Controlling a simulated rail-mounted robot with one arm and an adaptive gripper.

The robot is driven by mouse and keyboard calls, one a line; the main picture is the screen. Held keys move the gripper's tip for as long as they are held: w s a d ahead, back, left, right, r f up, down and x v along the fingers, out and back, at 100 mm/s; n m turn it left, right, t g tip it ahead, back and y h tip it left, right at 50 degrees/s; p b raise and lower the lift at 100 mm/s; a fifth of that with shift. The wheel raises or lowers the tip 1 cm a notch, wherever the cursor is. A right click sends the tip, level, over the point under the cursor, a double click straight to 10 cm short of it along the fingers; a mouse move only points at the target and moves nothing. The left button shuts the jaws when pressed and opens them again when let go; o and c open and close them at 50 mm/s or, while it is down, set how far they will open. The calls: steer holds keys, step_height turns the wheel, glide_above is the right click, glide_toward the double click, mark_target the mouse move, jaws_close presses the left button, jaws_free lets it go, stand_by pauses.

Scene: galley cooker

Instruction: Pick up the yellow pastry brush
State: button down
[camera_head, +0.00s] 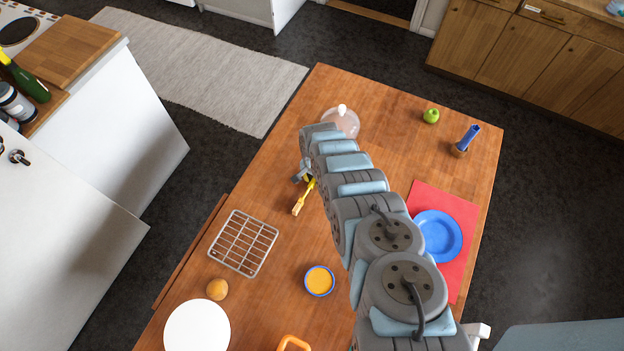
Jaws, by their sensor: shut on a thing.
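The yellow pastry brush (302,199) is near the middle of the wooden table (290,125), its paler end pointing down and left in the picture. My gripper (308,178) is at the brush's upper end and is shut on it. My arm comes from the lower right and covers part of the gripper and the table behind it. I cannot tell whether the brush is touching the table or held above it.
A wire rack (243,243), an orange-filled blue bowl (319,281), a round orange-brown item (217,289) and a white disc (197,327) are nearer. A glass dome (341,121), green apple (431,116), cup (460,150) and blue plate (438,236) on a red mat (459,206) surround the arm.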

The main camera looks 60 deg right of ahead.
mark_target(315, 180)
steer(key=shift+r, duration=0.1)
steer(key=shift+r+p, duration=0.3)
steer(key=shift+r, duration=0.6)
steer(key=shift+s+r, duration=0.1)
steer(key=shift+r, duration=0.6)
steer(key=shift+s+a+r, duration=0.45)
steer(key=shift+s+r, duration=0.15)
steer(key=shift+r, duration=0.25)
steer(key=shift+s+a+r, duration=0.45)
steer(key=shift+s+r, duration=0.15)
steer(key=shift+r, duration=0.25)
steer(key=s+a+r+p, duration=0.6)
steer(key=s+p, duration=0.2)
steer(key=p, duration=0.8)
steer(key=shift+s+r, duration=0.15)
steer(key=shift+s, duration=0.1)
